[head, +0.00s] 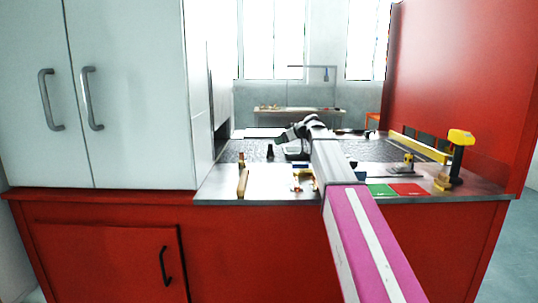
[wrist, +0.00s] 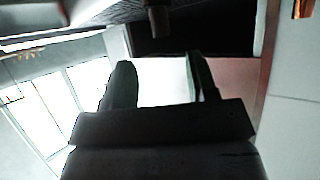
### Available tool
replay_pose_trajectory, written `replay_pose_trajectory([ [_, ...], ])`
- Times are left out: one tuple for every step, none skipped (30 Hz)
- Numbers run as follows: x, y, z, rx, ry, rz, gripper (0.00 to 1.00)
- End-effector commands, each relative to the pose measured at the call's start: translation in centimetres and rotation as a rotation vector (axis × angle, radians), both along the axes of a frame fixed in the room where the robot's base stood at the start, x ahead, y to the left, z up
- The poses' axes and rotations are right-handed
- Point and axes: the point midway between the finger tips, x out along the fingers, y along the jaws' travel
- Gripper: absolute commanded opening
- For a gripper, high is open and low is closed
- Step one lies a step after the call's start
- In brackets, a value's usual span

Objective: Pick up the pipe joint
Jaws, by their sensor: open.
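I cannot tell for certain which thing is the pipe joint. A small brownish upright piece (head: 241,160) stands on the left part of the worktop in the head view and may be it. In the wrist view a copper-coloured piece (wrist: 303,8) is cut off at the top right corner, and a dark cylindrical thing (wrist: 158,21) shows at the top, beyond my fingers. My gripper (wrist: 160,60) is open, its two fingers well apart with nothing seen between them. In the head view my arm reaches over the worktop, and its dark end is above the mesh belt (head: 232,150).
The metal worktop (head: 215,184) holds a wooden-handled tool (head: 242,183), a yellow item (head: 305,180), green (head: 381,190) and red (head: 408,189) patches, a yellow-black item (head: 408,160) and a yellow-topped tool (head: 459,150). A white cabinet (head: 125,90) stands left, a red wall (head: 460,70) right.

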Motion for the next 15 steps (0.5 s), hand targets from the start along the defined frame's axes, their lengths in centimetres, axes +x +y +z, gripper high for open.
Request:
replay_pose_trajectory([
  [0.4, 0.6, -0.3, 0.000, 0.000, 0.001, 0.53],
  [0.5, 0.8, -0.5, 0.000, 0.000, 0.000, 0.53],
  [0.7, 1.0, -0.6, 0.000, 0.000, 0.000, 0.53],
  [0.7, 1.1, -0.7, 0.000, 0.000, 0.000, 0.53],
  [0.7, 1.2, -0.7, 0.000, 0.000, 0.000, 0.53],
  [0.8, 1.3, -0.8, 0.000, 0.000, 0.000, 0.53],
  [0.9, 1.4, -0.9, 0.000, 0.000, 0.000, 0.53],
  [1.0, 1.6, -1.1, 0.000, 0.000, 0.001, 0.53],
  [1.1, 1.9, -1.3, -0.001, 0.001, 0.001, 0.53],
  [1.3, 2.2, -1.5, -0.001, 0.001, 0.001, 0.53],
  [1.5, 2.5, -1.7, -0.001, 0.001, 0.001, 0.53],
  [1.7, 3.0, -2.0, 0.000, 0.000, 0.001, 0.53],
  [1.9, 3.4, -2.2, 0.000, 0.000, 0.001, 0.53],
  [2.1, 3.7, -2.4, 0.000, 0.000, 0.001, 0.53],
  [2.4, 4.1, -2.6, 0.000, 0.000, 0.001, 0.53],
])
